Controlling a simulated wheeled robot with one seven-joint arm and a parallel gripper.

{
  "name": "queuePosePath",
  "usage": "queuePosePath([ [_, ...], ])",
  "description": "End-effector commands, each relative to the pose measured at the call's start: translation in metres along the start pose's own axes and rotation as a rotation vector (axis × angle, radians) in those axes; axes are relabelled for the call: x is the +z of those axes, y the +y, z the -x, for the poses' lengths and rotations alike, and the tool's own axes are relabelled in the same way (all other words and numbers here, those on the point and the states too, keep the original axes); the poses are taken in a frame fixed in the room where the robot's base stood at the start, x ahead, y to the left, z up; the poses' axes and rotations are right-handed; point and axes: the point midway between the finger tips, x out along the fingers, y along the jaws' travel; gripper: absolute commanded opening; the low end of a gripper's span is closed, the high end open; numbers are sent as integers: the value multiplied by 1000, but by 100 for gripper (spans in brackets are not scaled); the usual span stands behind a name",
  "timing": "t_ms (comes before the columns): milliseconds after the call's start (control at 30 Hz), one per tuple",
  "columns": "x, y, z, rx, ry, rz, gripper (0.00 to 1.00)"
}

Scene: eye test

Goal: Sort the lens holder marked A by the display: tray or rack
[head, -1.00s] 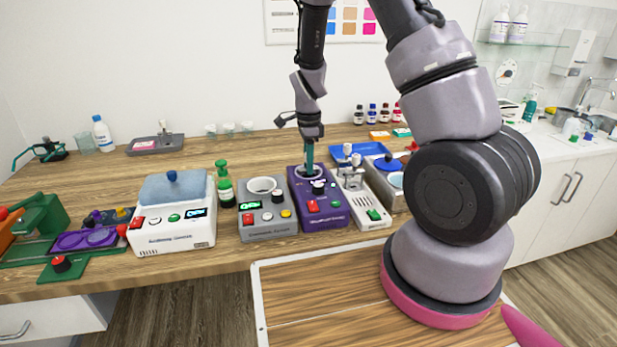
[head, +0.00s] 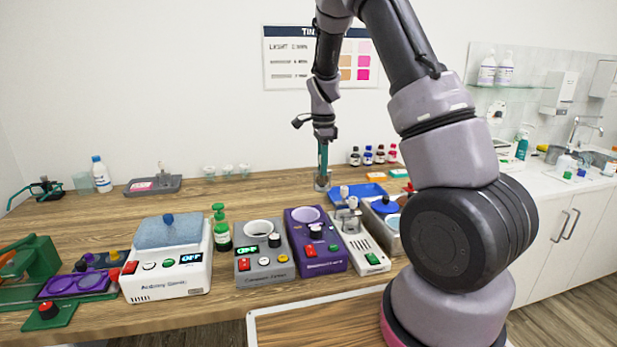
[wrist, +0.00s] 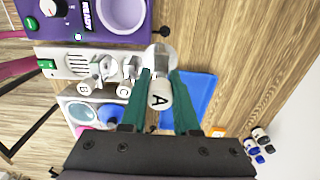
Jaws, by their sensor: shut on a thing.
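The lens holder marked A (wrist: 159,93) has a pale cap and a metal lower part. My gripper (head: 322,165) is shut on it and holds it behind the purple tester (head: 318,255). The holder's grey part shows below the fingers in the head view (head: 322,183). The blue tray (head: 362,190) is just right of the gripper; it also shows in the wrist view (wrist: 200,90). The white rack (head: 357,240) bears holders B (wrist: 85,88) and C (wrist: 124,90). Sideways lettering on the tester (wrist: 88,15) seems to read READY.
A grey device (head: 265,262) with a green display and a white ultrasonic-type cleaner (head: 165,265) stand left of the tester. A basin device with a blue lid (head: 386,206) is right of the rack. Several small bottles (head: 367,156) stand behind the tray. Bare wood lies behind the tester.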

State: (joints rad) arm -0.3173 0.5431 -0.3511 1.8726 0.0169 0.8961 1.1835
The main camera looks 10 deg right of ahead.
Motion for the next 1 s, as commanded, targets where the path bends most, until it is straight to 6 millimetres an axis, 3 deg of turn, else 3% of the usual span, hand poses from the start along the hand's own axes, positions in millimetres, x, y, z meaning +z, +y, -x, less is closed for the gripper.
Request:
queuePosePath([
  [33,-24,-17,-4,0,3,-13,0],
  [200,-89,-57,-12,0,1,-18,0],
  [400,-143,-80,-20,1,-2,-19,0],
  [600,-161,-86,-24,1,-4,-15,0],
  [1000,-160,-85,-57,2,-4,-15,0],
])
